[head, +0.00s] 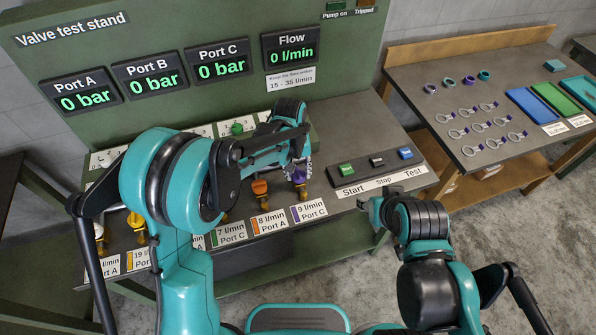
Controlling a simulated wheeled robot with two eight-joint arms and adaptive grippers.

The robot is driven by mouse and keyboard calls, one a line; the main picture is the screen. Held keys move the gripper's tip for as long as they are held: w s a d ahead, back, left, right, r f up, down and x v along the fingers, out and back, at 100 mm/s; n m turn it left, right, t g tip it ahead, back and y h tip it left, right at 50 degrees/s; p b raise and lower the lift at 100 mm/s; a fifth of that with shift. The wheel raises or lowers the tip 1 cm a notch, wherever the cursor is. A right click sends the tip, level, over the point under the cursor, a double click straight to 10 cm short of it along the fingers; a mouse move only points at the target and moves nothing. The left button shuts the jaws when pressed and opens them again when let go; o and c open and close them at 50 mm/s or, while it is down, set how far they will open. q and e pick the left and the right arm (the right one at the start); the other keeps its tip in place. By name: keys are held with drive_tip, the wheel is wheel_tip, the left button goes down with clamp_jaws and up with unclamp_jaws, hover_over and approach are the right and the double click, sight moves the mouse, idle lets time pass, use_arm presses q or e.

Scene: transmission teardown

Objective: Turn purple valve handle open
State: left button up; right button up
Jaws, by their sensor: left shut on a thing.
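The purple valve handle (299,173) is on the test stand, behind the label reading 9 l/min Port C (309,211). My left gripper (300,158) reaches down onto it from above and is shut on it. The gripper and wrist hide part of the handle, so its exact angle is hard to read. My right gripper (372,207) is at the bench's front edge, below the button box and away from the valves. Its fingers are too small and covered to tell their state.
An orange valve handle (260,187) stands close to the left of the purple one. Yellow (136,221) and white (98,231) handles are further left. The button box (376,168) is to the right. Displays read 0 bar and Flow (290,51) 0 l/min. A parts table (420,85) stands at right.

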sight(295, 175)
use_arm(q)
drive_tip(key=shift+n, duration=0.3)
drive_tip(key=o, duration=1.2)
drive_tip(key=shift+c, duration=0.2)
wheel_tip(295, 175, up, 12)
drive_tip(key=shift+a, duration=0.45)
drive_tip(key=shift+s, duration=0.1)
